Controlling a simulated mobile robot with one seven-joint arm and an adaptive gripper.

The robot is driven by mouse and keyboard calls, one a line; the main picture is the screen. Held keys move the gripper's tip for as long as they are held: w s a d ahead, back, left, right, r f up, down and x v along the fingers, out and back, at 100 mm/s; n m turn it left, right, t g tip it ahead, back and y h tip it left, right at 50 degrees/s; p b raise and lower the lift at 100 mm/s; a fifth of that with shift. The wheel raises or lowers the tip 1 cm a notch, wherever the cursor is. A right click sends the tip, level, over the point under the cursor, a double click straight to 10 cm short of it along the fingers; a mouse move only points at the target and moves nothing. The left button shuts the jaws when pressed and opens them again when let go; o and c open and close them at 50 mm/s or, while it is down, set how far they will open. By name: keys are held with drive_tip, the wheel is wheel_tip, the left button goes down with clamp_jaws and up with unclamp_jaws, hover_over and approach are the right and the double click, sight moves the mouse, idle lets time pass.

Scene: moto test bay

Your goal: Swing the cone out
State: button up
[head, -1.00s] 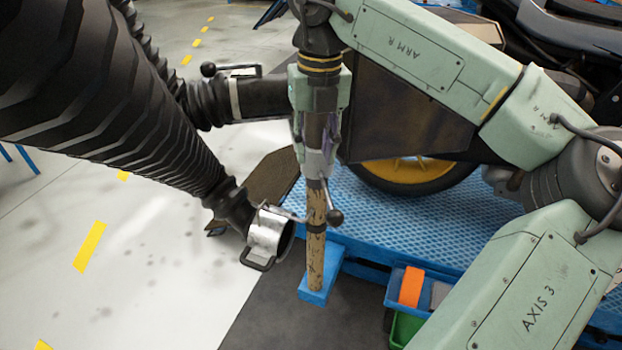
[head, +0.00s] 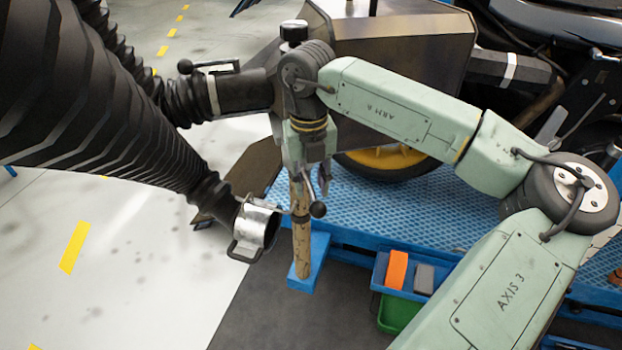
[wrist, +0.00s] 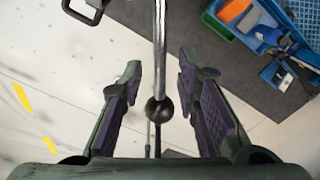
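A silver metal cone (head: 256,228) with a dark open mouth and a black loop handle sits at the end of a ribbed black hose, left of a wooden post (head: 301,236). A thin rod with a black ball knob (head: 318,210) shows beside the post; whether the rod is fixed to the cone or the post is unclear. My gripper (head: 318,184) points down just above the knob. In the wrist view my gripper (wrist: 160,62) is open, its purple-padded fingers either side of the rod and knob (wrist: 158,109), with gaps on both sides.
A blue platform (head: 420,215) carries a motorcycle behind my arm. A large dark hood (head: 405,65) stands behind my gripper. A blue tray (head: 380,272) holds orange and grey items, beside a green bin (head: 398,314). Floor is clear at lower left (head: 130,290).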

drive_tip(key=shift+c, duration=0.5)
clamp_jaws()
idle(0.3)
